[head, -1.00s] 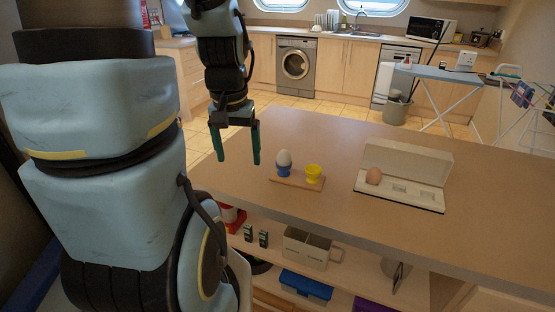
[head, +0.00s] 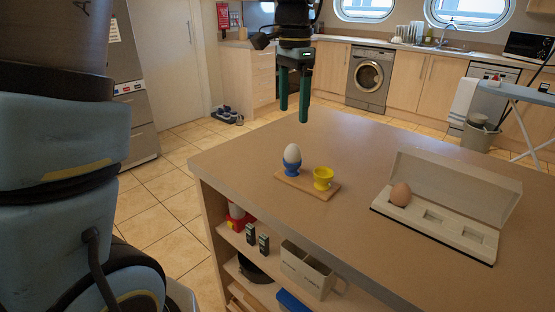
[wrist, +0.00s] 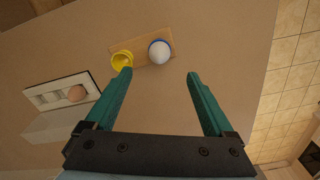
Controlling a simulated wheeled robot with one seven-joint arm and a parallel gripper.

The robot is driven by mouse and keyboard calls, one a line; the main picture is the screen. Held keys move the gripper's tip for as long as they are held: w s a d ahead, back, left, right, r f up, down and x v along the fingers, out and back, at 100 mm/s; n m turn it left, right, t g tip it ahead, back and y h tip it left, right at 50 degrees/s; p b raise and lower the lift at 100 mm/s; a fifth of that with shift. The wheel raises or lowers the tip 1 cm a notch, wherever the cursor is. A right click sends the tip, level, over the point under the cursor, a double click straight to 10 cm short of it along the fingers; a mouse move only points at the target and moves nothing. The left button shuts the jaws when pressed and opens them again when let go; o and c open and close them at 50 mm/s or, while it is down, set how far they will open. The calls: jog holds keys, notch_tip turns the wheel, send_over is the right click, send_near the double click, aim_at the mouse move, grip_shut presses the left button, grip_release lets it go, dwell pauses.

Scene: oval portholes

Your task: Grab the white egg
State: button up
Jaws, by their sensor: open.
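The white egg (head: 292,153) stands upright in a blue egg cup (head: 292,169) on a small wooden board (head: 306,186) on the counter. A yellow egg cup (head: 323,178), which looks empty, stands beside it on the same board. My gripper (head: 294,112) is open and empty, pointing down above the counter, higher than the egg and apart from it. In the wrist view the white egg (wrist: 159,54) shows beyond my gripper (wrist: 158,76), between the lines of the two fingers, with the blue cup's rim around it.
An open egg carton (head: 434,226) holding a brown egg (head: 400,194) lies to the right on the counter (head: 370,150). The counter around the board is clear. Shelves below hold a beige caddy (head: 308,268) and other items.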

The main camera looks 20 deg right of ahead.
send_over(293, 146)
jog(key=f, duration=0.4)
jog(key=shift+w+f+p, duration=0.25)
jog(key=shift+w+p, duration=0.1)
jog(key=shift+d+f+p, duration=0.1)
jog(key=shift+f+p, duration=0.7)
jog(key=shift+f, duration=2.25)
